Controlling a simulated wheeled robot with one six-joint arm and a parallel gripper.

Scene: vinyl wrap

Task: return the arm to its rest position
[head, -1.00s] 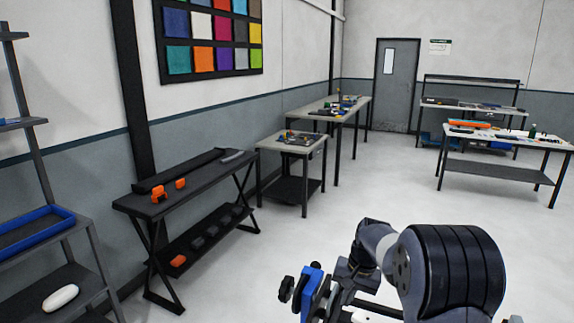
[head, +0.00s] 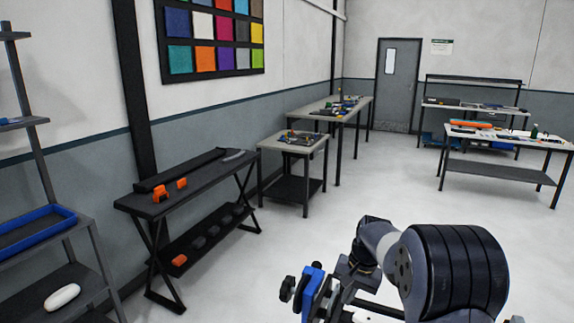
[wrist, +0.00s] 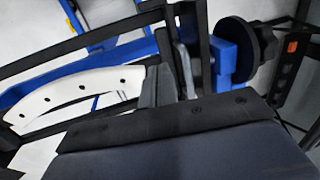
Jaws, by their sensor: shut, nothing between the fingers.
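My arm is folded low at the bottom right of the head view, with its large dark ribbed joint nearest the camera. My gripper (wrist: 167,82) shows in the wrist view as grey fingers beyond a dark housing. It is shut, with nothing held. In the head view its fingertips cannot be made out. Close by in the wrist view are a white curved strip with holes (wrist: 75,92), blue bars and a blue block with a black knob (wrist: 232,52). The blue block also shows in the head view (head: 312,279), left of the arm. I cannot tell whether the gripper touches any of these.
A black bench (head: 205,178) with orange tools stands along the left wall. A shelf rack (head: 85,235) with a blue tray (head: 62,214) is at far left. Worktables stand behind (head: 305,143) and at the right (head: 500,134). The middle floor is clear.

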